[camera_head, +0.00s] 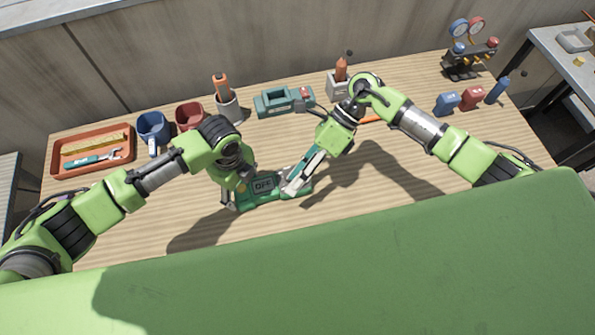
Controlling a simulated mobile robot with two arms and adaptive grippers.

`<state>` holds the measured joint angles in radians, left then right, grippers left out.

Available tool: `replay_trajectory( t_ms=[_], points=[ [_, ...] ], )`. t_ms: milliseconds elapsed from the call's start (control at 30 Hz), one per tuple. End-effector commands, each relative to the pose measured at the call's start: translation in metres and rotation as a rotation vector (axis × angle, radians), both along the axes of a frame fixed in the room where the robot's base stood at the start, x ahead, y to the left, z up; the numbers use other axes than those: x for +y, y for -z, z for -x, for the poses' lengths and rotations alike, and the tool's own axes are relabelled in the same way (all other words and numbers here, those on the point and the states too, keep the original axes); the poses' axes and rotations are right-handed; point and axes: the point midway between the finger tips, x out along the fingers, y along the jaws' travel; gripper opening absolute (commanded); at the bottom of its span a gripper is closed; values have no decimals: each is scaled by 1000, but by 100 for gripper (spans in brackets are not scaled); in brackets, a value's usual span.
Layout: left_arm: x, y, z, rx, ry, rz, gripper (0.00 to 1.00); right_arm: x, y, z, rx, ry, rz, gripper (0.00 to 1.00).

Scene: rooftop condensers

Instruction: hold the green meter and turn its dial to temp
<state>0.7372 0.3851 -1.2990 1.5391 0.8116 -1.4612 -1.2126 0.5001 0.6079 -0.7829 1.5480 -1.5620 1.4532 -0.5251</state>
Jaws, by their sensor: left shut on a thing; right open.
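The green meter (268,202) lies on the wooden table near its front, with its dark display reading OFF. My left gripper (237,199) is shut on the meter's left end. My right gripper (292,190) is open, its fingers reaching down over the right part of the meter. The dial is hidden by the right gripper's fingers, and I cannot tell whether they touch it.
Along the back stand an orange tray (58,167) with tools, a blue mug (152,129), a red mug (188,114), a teal holder (267,107) and a gauge set (468,64). Small blue (446,104) and red (471,98) blocks sit at right.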

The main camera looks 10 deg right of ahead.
Motion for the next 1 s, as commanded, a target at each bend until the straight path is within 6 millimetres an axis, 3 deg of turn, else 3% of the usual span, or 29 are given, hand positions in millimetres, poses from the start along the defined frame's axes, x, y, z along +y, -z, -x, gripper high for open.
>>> replay_trajectory(
  t_ms=[333,700,867,1000],
  points=[
    [0,2,2,4,-1,-1,30,-50,12,-12,-338,-41,-362,40],
    [0,2,2,6,-1,-1,30,-112,20,-27,-724,-27,-472,40],
    [0,2,2,6,0,-1,30,-117,21,-30,-778,-28,-477,40],
    [0,2,3,6,0,-1,29,-103,27,-32,-784,-29,-479,40]
  ],
)
